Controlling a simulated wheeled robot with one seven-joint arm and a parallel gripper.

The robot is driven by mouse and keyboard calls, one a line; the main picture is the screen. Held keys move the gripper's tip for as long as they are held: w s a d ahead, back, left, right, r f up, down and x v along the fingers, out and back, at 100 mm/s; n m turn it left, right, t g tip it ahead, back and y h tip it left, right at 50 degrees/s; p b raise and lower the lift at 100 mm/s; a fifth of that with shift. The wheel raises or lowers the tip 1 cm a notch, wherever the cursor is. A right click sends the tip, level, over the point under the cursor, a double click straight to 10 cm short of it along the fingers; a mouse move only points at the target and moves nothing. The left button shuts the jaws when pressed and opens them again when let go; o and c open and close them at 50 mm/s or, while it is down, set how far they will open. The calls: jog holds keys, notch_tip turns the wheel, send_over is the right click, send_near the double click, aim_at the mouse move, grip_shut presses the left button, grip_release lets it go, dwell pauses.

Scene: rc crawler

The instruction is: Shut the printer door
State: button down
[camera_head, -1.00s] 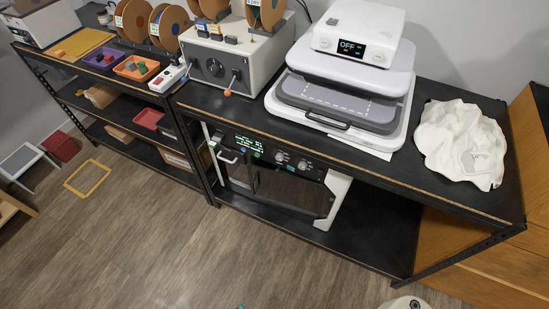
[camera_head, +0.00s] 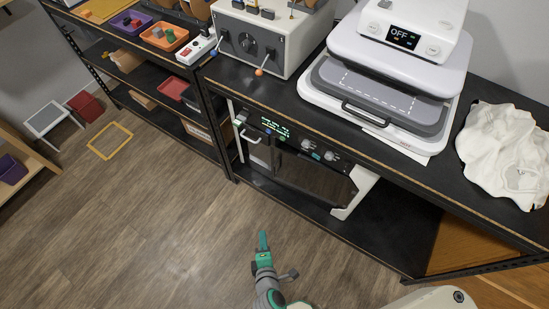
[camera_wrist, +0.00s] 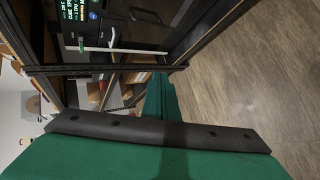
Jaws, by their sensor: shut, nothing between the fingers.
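The printer (camera_head: 300,165) stands on the lower shelf of the black rack. It has a pale body, a green-lit display (camera_head: 262,124), knobs and a dark front door (camera_head: 310,182). A pale handle (camera_head: 250,136) is at the left of its front. How far the door stands open is hard to tell. My gripper (camera_head: 263,238) is shut and empty, in front of and below the printer, apart from it. In the wrist view, the green fingers (camera_wrist: 160,88) point toward the rack, and the printer's display (camera_wrist: 75,10) and handle (camera_wrist: 112,38) show at the upper left.
A heat press (camera_head: 385,85), a grey machine (camera_head: 255,40) and a white cloth (camera_head: 500,155) sit on the rack top (camera_head: 290,100). A yellow frame (camera_head: 110,140) and a small stool (camera_head: 45,118) are on the floor at left. The floor (camera_head: 150,220) between is clear.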

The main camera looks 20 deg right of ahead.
jog(key=w+d+f+n+h, duration=0.3)
jog(key=w+n, duration=0.2)
jog(key=w, duration=0.5)
jog(key=n+g+h, duration=0.1)
jog(key=n+h, duration=0.4)
jog(key=n, duration=0.1)
send_near(279, 152)
jog(key=x, duration=0.5)
jog(key=shift+w+f, duration=0.1)
jog(key=shift+f, duration=0.2)
jog(key=shift+w+d, duration=0.25)
jog(key=shift+d, duration=0.1)
jog(key=shift+a, duration=0.1)
